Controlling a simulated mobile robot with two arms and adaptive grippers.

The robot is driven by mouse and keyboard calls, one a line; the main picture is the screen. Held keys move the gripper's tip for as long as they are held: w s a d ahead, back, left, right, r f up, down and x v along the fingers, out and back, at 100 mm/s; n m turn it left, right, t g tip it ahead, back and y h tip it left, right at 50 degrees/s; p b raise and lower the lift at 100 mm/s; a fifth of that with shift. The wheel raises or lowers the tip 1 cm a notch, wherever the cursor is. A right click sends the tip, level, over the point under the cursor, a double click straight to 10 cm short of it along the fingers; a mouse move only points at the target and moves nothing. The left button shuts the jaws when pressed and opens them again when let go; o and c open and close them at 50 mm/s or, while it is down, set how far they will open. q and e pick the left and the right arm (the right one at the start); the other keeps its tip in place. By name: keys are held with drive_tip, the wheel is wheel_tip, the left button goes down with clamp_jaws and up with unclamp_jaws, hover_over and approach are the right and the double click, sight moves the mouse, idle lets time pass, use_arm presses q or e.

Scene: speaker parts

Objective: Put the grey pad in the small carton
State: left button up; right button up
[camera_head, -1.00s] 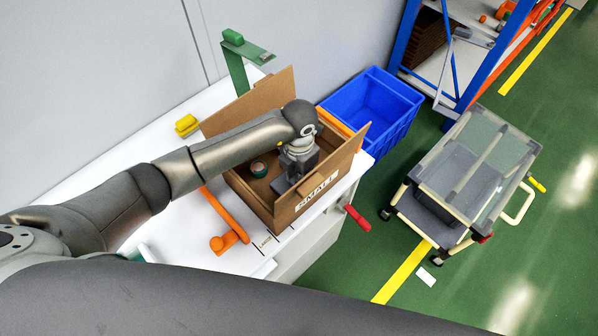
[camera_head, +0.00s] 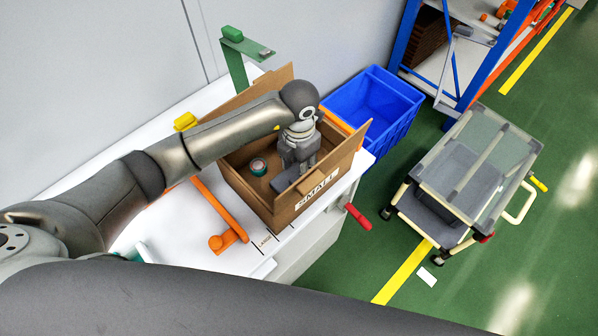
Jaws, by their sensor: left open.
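The small carton (camera_head: 282,215), brown with its flaps up and "SMALL" on its front flap, stands open on the white table. The grey pad (camera_head: 284,181) appears as a dark grey flat piece inside the carton, near its front wall. My left gripper (camera_head: 296,164) points down into the carton, just above and behind the pad. It is open, and its fingers partly hide the pad, so I cannot tell whether they touch it. My right gripper is out of view.
A blue bin (camera_head: 372,106) stands right of the table. An orange-handled tool (camera_head: 226,215) and a yellow item (camera_head: 185,121) lie left of the carton. A green stand (camera_head: 240,62) rises behind it. A grey cart (camera_head: 465,180) stands on the floor at right.

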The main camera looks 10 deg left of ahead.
use_arm(q)
wheel_tip(320, 180, up, 8)
drive_tip(key=b, duration=0.2)
drive_tip(key=shift+r, duration=0.15)
idle(0.4)
